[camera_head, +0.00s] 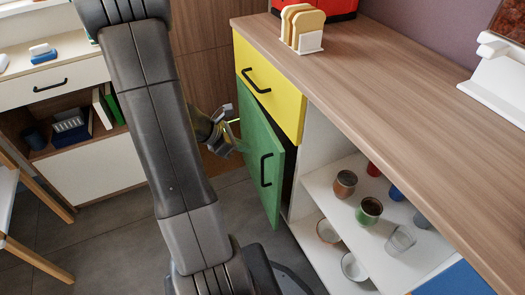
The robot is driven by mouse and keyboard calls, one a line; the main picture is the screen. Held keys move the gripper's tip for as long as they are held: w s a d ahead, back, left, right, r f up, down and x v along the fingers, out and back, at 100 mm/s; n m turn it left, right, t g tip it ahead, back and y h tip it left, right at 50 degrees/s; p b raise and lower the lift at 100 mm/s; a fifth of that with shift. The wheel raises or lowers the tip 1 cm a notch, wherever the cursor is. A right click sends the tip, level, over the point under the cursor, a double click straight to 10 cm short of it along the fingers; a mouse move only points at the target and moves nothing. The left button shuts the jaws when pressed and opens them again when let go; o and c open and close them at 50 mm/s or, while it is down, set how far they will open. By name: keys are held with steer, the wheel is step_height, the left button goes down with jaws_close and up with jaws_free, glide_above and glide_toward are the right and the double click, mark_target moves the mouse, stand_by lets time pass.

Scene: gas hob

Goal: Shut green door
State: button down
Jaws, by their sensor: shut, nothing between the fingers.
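The green door (262,158) is in the middle of the view, under a yellow drawer front (270,88). It stands ajar, with a dark gap along its right side, and carries a black handle (265,170). My gripper (229,128) is shut and empty, just left of the door's upper left part. I cannot tell whether it touches the door. My own arm hides some of the floor and cabinet to the left.
Right of the door, open white shelves (345,190) hold several cups and bowls. A wooden countertop (400,85) runs above, with a toast rack (302,30). A white cabinet (85,165) stands at left. Grey floor (105,235) lies clear below.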

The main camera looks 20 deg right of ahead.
mark_target(273, 140)
steer(key=shift+s+d+f+b, duration=0.1)
steer(key=shift+d+f+b, duration=0.25)
steer(key=shift+d, duration=0.75)
steer(key=shift+w+d+f+b, duration=0.1)
steer(key=shift+d+f+b, duration=0.3)
steer(key=shift+d, duration=0.65)
steer(key=shift+s+d+f+b, duration=0.15)
steer(key=shift+d+f, duration=0.35)
steer(key=shift+d, duration=0.6)
steer(key=shift+n+t, duration=0.5)
steer(key=shift+n, duration=0.1)
steer(key=d+b, duration=0.2)
steer(key=d, duration=0.2)
steer(key=shift+d+f+b, duration=0.2)
steer(key=shift+b, duration=0.15)
steer(key=shift+s+d+r, duration=0.1)
steer(key=shift+d+r, duration=0.05)
steer(key=shift+d, duration=0.1)
steer(key=shift+d+r, duration=0.1)
steer(key=shift+r, duration=0.1)
